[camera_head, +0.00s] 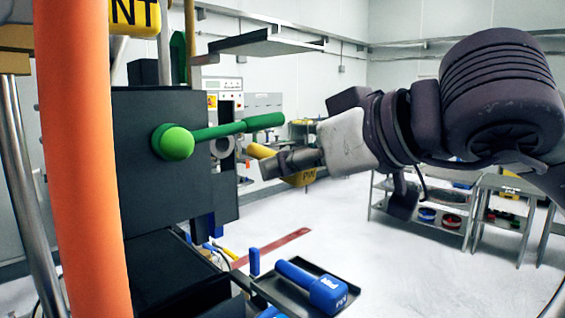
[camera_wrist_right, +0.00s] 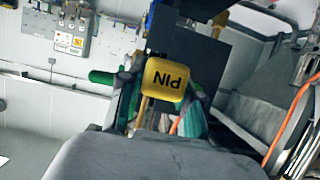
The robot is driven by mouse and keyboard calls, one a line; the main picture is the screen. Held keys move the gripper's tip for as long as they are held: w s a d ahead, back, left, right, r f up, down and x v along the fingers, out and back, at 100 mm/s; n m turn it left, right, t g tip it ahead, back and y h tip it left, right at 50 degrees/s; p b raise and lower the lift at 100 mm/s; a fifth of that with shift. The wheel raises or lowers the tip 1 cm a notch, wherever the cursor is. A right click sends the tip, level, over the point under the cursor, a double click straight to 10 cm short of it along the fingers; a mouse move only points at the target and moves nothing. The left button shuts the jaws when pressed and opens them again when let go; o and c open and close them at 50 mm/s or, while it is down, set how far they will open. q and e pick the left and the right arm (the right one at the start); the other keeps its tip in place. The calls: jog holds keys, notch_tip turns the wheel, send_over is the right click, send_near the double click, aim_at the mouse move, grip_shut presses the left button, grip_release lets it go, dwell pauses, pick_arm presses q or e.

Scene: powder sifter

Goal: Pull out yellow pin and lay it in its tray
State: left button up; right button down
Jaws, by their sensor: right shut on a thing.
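The yellow pin, with a block head (camera_head: 300,179) marked PIN, is at my right gripper (camera_head: 275,164) in the head view. The gripper is shut on it, and the fingers hide part of it. A yellow end of the pin shows left of the fingers, beside the dark housing; I cannot tell whether it is clear of the housing. The pin's head (camera_wrist_right: 163,80) faces the camera in the right wrist view. My left gripper is not in view.
A green lever (camera_head: 215,134) sticks out from the dark housing (camera_head: 140,210), close to the right gripper. A thick orange post (camera_head: 82,150) stands at left. Shelves (camera_head: 440,208) stand at the back right. The floor between is open.

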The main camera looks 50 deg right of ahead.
aim_at(310, 170)
jog(key=shift+s+a+b, duration=0.2)
jog(key=shift+s+b, duration=0.1)
jog(key=shift+s, duration=1.85)
jog(key=shift+r, duration=0.1)
